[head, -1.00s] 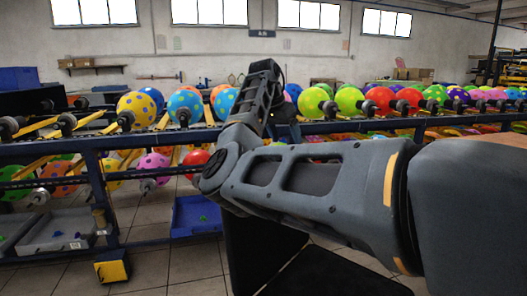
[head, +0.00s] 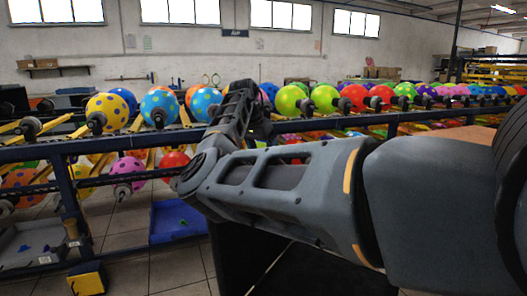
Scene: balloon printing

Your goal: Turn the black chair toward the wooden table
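A black panel and flat black surface (head: 318,270), which look like the black chair, stand low in front of me, partly hidden under my arm. I cannot tell clearly which way the chair faces. A brown wooden top (head: 472,136), likely the wooden table, shows in part at the right behind my arm. My arm reaches from the right across the middle, bends at the elbow, and rises away from me. My gripper (head: 262,128) is a dark shape mostly hidden behind the forearm, above and apart from the black panel. Its fingers cannot be made out.
A dark blue rack (head: 128,150) with colourful balloons runs across the scene beyond my arm. A blue bin (head: 178,222), a grey tray (head: 32,245) and a yellow box (head: 88,279) are low at left. A black curved object (head: 513,185) cuts the right edge. Tiled floor shows at lower left.

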